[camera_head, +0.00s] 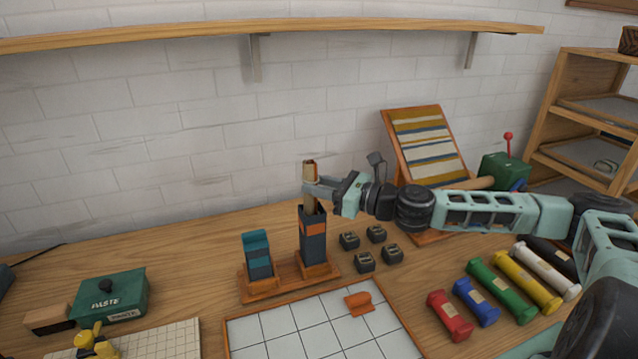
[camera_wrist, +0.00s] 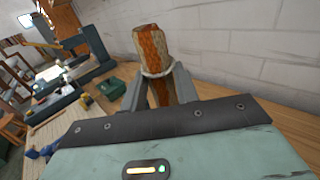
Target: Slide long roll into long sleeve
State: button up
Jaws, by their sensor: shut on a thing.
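The long roll (camera_head: 310,205) is a slim upright tan roll with a reddish-brown top end. My gripper (camera_head: 311,184) is shut around its upper part. In the wrist view the roll (camera_wrist: 152,48) shows an orange-brown patterned surface between the fingers (camera_wrist: 157,82). The long sleeve (camera_head: 313,248), tall and dark blue with an orange band, stands upright on a wooden stand (camera_head: 290,279) directly below. The roll's lower end meets the sleeve's mouth; how deep it sits inside is hidden. A shorter dark sleeve with teal bands (camera_head: 258,262) stands to the left on the same stand.
Several small dark blocks (camera_head: 365,262) lie right of the stand. A white gridded board (camera_head: 290,327) with an orange piece (camera_head: 359,301) lies in front. Coloured rolls, including a green one (camera_head: 500,291), lie at right. A green paste box (camera_head: 109,295) is at left. A shelf (camera_head: 270,32) hangs above.

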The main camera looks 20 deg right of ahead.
aim_at(318, 205)
jog(key=shift+f+b, duration=1.85)
jog(key=shift+f, duration=0.9)
jog(key=o, duration=1.1)
jog(key=b+v, duration=0.3)
jog(key=v, duration=1.4)
jog(key=shift+s+d+r+b, duration=0.1)
jog(key=shift+s+d+b, duration=0.05)
jog(key=shift+b, duration=0.15)
